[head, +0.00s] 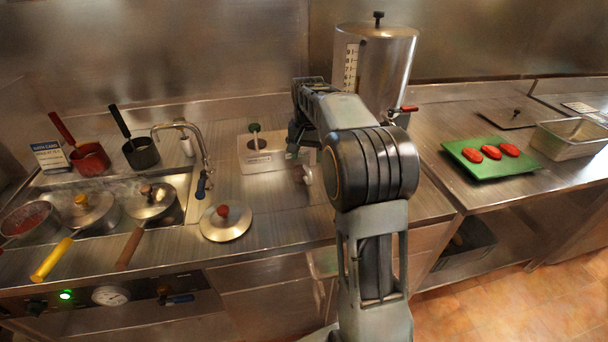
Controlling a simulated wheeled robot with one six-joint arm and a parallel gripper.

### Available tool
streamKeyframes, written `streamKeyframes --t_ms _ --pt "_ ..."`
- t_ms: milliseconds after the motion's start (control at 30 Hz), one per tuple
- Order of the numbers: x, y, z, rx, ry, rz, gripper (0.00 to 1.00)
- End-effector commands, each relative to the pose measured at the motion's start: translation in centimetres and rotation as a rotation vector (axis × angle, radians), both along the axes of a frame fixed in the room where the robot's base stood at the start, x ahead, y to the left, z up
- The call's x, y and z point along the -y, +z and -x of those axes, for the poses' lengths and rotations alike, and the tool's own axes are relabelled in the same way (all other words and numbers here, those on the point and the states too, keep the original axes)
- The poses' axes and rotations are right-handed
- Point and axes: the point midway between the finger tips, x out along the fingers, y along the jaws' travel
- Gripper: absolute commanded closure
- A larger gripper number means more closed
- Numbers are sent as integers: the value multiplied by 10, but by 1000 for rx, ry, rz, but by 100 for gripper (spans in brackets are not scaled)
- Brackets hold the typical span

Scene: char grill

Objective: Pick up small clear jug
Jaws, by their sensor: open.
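A small pale, see-through object with a curved side, which looks like the small clear jug (303,175), stands on the steel counter (285,195) just left of my arm's big joint. My gripper (298,154) points down right above and behind it, at the right end of a steel container. The gripper is open. Its fingertips are small and partly hidden, so I cannot tell whether they touch the jug or are around it.
The steel container with a round opening (247,158) holds a green-handled tool. A tall steel dispenser (385,70) stands behind my arm. A lid with a red knob (225,222) lies in front. Pots crowd the left; a green board (488,168) lies right.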

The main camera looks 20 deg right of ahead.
Motion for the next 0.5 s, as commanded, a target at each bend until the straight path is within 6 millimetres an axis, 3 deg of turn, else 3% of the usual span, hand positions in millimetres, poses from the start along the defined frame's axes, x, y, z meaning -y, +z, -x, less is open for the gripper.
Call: streamKeyframes --t_ms 200,500 --pt "0 -32 1 -2 0 0 40" --pt "0 -50 2 -1 0 -1 40"
